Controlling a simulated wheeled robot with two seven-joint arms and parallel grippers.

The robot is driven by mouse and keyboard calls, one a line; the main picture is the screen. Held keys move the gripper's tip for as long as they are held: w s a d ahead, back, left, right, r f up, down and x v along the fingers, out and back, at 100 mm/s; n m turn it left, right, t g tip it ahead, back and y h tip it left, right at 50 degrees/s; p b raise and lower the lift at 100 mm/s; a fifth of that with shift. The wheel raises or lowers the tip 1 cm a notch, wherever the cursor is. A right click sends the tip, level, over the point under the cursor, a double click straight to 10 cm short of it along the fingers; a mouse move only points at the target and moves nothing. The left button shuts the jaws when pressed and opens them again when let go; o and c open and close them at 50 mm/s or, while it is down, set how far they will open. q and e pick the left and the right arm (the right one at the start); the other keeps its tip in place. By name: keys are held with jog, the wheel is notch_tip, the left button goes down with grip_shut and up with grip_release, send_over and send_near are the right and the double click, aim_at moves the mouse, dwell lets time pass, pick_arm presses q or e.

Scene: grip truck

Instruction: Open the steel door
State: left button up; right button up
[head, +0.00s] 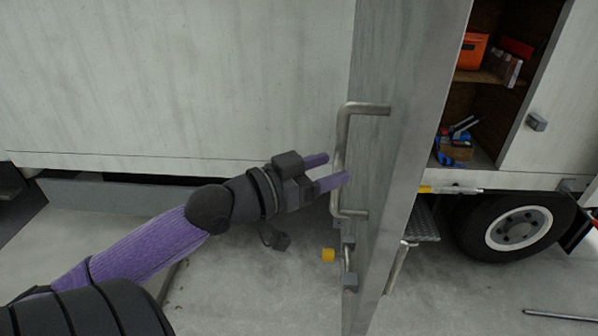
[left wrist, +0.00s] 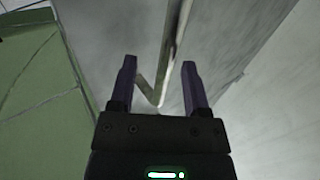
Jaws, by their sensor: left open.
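The steel door (head: 405,130) stands swung out from the truck, its face turned toward my left arm. A bent metal bar handle (head: 343,150) is fixed to that face. My left gripper (head: 333,170) is open, with its purple fingers at the lower half of the handle. In the left wrist view, the handle bar (left wrist: 172,60) runs between the two fingertips (left wrist: 158,80), and the fingers do not close on it. The door also shows in the left wrist view (left wrist: 230,40). My right gripper is not in view.
Behind the door is an open compartment with shelves holding an orange box (head: 472,50) and blue items (head: 455,145). A metal step (head: 422,220) and a wheel (head: 517,228) are below. A rod (head: 560,315) lies on the ground.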

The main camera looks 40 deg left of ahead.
pick_arm(q)
jog(key=b+v, duration=0.3)
jog(key=v, duration=0.2)
jog(key=shift+s+a+b, duration=0.1)
jog(key=shift+s+b, duration=0.2)
jog(key=shift+s, duration=0.1)
